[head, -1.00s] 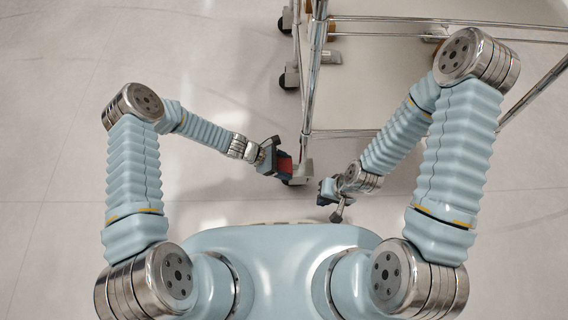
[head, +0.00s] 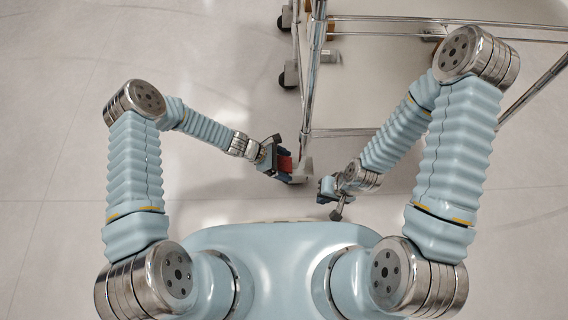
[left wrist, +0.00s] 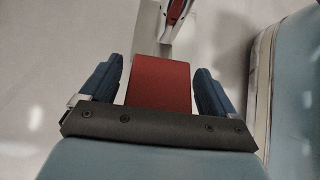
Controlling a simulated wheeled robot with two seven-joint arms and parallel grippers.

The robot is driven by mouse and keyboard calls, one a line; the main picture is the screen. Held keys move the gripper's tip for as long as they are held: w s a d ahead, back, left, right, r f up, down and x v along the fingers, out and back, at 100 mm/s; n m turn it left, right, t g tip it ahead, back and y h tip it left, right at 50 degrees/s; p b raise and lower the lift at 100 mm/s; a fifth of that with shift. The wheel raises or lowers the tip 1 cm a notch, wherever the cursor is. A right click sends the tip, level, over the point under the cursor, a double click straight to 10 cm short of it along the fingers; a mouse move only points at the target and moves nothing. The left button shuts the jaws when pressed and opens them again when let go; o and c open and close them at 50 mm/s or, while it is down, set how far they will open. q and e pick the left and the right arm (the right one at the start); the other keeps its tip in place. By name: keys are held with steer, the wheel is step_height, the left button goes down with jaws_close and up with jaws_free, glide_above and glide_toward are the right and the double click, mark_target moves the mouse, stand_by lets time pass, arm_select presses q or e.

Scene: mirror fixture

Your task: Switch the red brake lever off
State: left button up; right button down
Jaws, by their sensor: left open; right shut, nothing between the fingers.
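The red brake lever (head: 285,163) is at the near left corner of the wheeled metal cart, low by the floor. In the left wrist view the red lever (left wrist: 158,86) lies between the two blue fingers, with a gap on each side. My left gripper (head: 280,162) is open around the lever; the wrist view shows its fingers (left wrist: 157,84) apart. My right gripper (head: 330,194) is shut and empty, lower and to the right of the lever, apart from it. The caster under the lever is mostly hidden by my left gripper.
The metal-framed cart (head: 430,72) fills the upper right, with a vertical post (head: 312,80) close to the lever corner. Further casters (head: 289,75) stand along its left side. The pale floor (head: 60,90) at left is clear.

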arm_select(q)
steer(key=p+v, duration=0.1)
steer(key=v, duration=1.2)
steer(key=shift+a+r+p, duration=0.25)
steer(key=shift+a+p, duration=0.05)
steer(key=shift+p, duration=0.1)
steer(key=s+a+r+m+y+p, duration=0.1)
steer(key=s+r+m+y+p, duration=0.1)
steer(key=s+m, duration=0.5)
steer(key=s+a+r+m+y+p, duration=0.2)
steer(key=s+m+y+p, duration=0.1)
steer(key=s+m, duration=0.5)
steer(key=shift+s+a+m+t, duration=0.2)
steer(key=shift+m+t, duration=0.1)
steer(key=shift+m, duration=0.1)
